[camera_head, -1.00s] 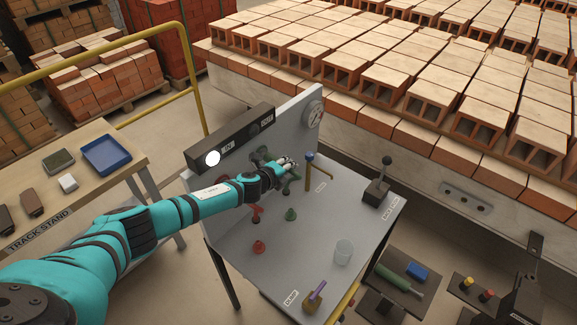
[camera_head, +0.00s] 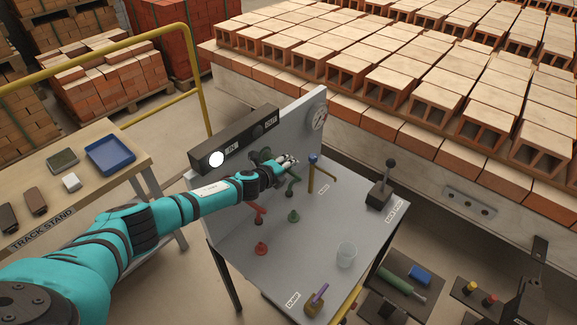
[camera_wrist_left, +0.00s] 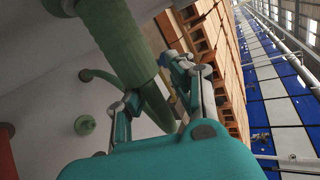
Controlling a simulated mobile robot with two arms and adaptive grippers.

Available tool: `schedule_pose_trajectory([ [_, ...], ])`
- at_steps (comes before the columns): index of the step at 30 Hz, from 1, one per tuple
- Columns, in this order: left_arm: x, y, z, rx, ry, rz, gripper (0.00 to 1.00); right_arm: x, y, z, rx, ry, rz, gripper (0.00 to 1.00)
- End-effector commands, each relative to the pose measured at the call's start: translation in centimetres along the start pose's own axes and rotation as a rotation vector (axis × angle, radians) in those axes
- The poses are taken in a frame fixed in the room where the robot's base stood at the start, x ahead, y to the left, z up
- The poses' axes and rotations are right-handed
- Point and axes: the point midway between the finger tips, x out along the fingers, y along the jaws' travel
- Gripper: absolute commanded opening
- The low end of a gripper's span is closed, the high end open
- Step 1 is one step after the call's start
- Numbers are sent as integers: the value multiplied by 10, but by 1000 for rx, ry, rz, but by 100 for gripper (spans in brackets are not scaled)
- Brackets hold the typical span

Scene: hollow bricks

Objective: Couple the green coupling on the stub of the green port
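My left gripper (camera_head: 288,160) is at the back of the grey worktable, close to the upright panel. In the left wrist view its two fingers (camera_wrist_left: 155,85) lie on either side of a thick ribbed green piece, which I take as the green coupling (camera_wrist_left: 118,40), and appear closed on it. A bent green pipe (camera_head: 293,187) stands just below the gripper. My right gripper is not visible.
On the worktable (camera_head: 300,255) are a green cone (camera_head: 293,216), a red cone (camera_head: 261,248), a red bent pipe (camera_head: 257,212), a clear cup (camera_head: 346,254), a brass post (camera_head: 311,175) and a lever box (camera_head: 380,193).

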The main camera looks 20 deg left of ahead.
Motion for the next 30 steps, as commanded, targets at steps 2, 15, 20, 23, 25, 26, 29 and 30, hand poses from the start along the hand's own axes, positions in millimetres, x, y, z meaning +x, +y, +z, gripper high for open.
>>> schedule_pose_trajectory([
  [2, 0, 0, 0, 0, 0, 0, 33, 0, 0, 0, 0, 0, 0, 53],
  [15, -9, 0, 0, 1, 1, -1, 33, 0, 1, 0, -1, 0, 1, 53],
  [20, -28, 1, 0, 1, 1, 1, 33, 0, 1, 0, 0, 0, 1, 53],
  [23, -42, 1, 1, 1, 0, 1, 33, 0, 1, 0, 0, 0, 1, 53],
  [25, -52, 1, 0, 0, 1, 0, 33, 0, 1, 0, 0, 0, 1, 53],
  [26, -56, 1, 0, 0, 1, 1, 33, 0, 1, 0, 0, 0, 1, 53],
  [29, -67, 1, 0, -1, 1, 1, 33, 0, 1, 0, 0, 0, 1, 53],
  [30, -71, 1, 0, 0, 0, 1, 33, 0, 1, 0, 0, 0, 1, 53],
])
